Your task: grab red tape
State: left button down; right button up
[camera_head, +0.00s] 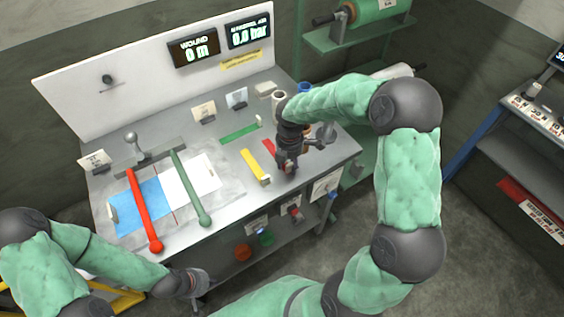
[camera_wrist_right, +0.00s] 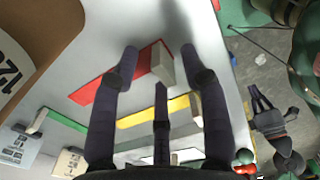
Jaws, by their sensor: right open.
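The red tape (camera_head: 268,148) is a flat strip on the grey workbench, partly hidden by my right gripper in the head view. In the right wrist view the red strip (camera_wrist_right: 92,92) runs diagonally, ending at a pale block (camera_wrist_right: 163,63) that appears between the fingertips. My right gripper (camera_head: 287,168) points down over the near end of the strip. Its fingers are spread in the right wrist view (camera_wrist_right: 159,58); I cannot tell whether they touch the block. My left gripper (camera_head: 196,283) is low in front of the bench, too small to read.
A yellow strip (camera_head: 254,166) lies close left of the red one, and a green strip (camera_head: 240,132) lies behind. Cylinders (camera_head: 279,99) stand just behind my right gripper. A red-handled lever (camera_head: 142,210) and a green-handled lever (camera_head: 190,188) cross the bench's left part.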

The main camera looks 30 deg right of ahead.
jog(key=shift+f, duration=0.3)
grip_shut()
jog(key=shift+r, duration=0.2)
